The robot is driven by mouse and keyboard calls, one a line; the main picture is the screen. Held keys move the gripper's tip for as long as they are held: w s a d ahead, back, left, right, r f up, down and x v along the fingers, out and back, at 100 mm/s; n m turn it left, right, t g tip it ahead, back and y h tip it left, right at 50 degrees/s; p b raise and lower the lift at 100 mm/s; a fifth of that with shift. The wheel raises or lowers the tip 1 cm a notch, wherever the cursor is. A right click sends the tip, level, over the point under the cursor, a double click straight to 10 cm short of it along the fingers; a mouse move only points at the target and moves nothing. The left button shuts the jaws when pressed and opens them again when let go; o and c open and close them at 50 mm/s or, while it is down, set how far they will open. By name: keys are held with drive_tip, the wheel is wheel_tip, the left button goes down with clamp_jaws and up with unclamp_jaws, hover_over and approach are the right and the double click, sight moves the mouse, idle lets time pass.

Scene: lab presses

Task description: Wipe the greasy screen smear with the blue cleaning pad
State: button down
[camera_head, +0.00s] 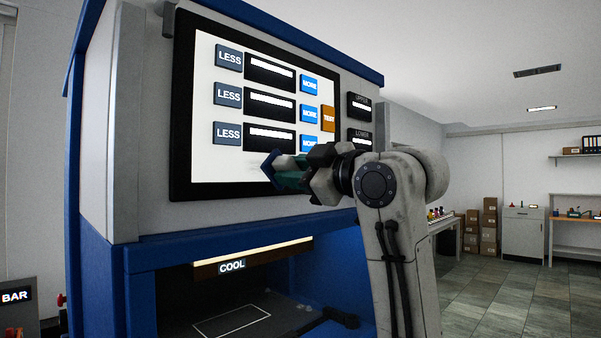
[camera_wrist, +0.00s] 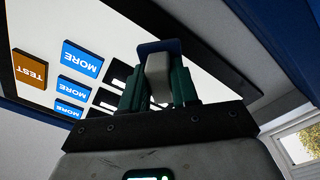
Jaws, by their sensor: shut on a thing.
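The screen (camera_head: 215,168) is a white lit panel in a black frame on the upper front of the blue-and-grey press. It also shows upside down in the wrist view (camera_wrist: 112,70). My gripper (camera_head: 284,172) is at the screen's lower right area, with teal fingers. It is shut on the grey handle of the blue cleaning pad (camera_head: 267,170). In the wrist view the pad (camera_wrist: 158,47) sits beyond the fingertips, facing the screen; I cannot tell whether it touches. A faint grey mark shows low on the screen, but I cannot tell if it is the smear.
LESS buttons (camera_head: 228,95), blue MORE buttons (camera_head: 309,85) and an orange TEST button (camera_head: 328,118) are on the screen. Below is the press opening with a COOL label (camera_head: 232,267). UPPER and LOWER displays (camera_head: 359,107) are right of the screen. Floor is open at right.

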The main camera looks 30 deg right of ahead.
drive_tip(key=shift+s+a, duration=0.3)
drive_tip(key=shift+a, duration=0.7)
drive_tip(key=shift+s+a, duration=0.35)
drive_tip(key=shift+a, duration=0.7)
drive_tip(key=shift+s+a, duration=0.3)
drive_tip(key=shift+a, duration=0.7)
drive_tip(key=shift+b+v, duration=0.45)
drive_tip(key=shift+v, duration=2.55)
drive_tip(key=shift+r, duration=0.15)
drive_tip(key=v, duration=0.3)
drive_tip(key=shift+r, duration=0.1)
